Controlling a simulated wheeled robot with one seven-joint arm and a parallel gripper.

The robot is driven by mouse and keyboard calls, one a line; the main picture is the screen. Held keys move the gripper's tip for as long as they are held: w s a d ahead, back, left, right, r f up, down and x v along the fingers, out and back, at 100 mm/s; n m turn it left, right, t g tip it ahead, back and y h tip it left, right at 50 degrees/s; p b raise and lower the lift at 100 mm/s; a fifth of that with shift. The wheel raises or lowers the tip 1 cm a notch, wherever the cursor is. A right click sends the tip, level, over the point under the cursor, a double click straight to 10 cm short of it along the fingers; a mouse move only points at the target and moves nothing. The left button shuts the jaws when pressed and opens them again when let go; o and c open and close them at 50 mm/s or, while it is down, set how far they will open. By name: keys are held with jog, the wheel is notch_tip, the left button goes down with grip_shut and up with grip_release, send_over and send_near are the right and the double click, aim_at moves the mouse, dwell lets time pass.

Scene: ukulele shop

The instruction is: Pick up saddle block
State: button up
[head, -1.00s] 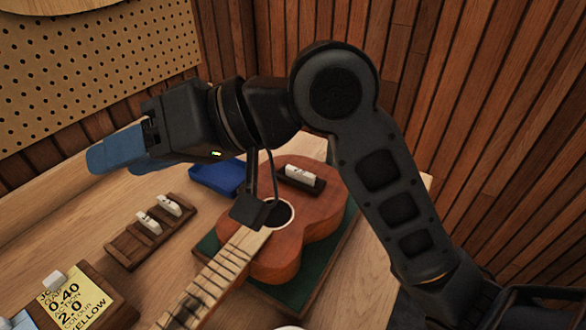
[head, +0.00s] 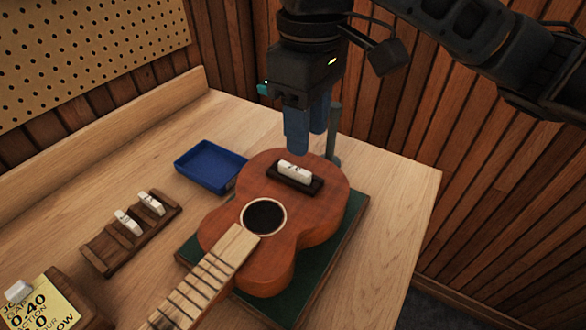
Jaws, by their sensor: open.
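A white saddle block (head: 295,171) sits in the dark bridge (head: 297,184) on the brown ukulele (head: 316,215). Two more white blocks stand in a wooden rack at the left, one nearer (head: 128,222) and one farther (head: 151,203). Their markings are too small to read. My gripper (head: 308,135) has blue fingers and points down, open and empty. In the picture it is just above the bridge block, apart from it. The fingers partly overlap each other in this view, so their exact spacing is hard to see.
A green post (head: 333,132) stands just behind my gripper. A blue tray (head: 208,166) lies left of the ukulele, which rests on a green mat (head: 322,268). The slotted rack (head: 103,256) and a yellow card (head: 52,303) are at the left. The bench is clear at the right.

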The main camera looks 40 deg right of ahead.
aim_at(300, 170)
jog(key=f, duration=0.7)
jog(key=shift+w+a+f, duration=0.1)
jog(key=shift+w+a, duration=0.05)
jog(key=shift+w, duration=0.2)
jog(key=shift+c, duration=0.4)
grip_shut()
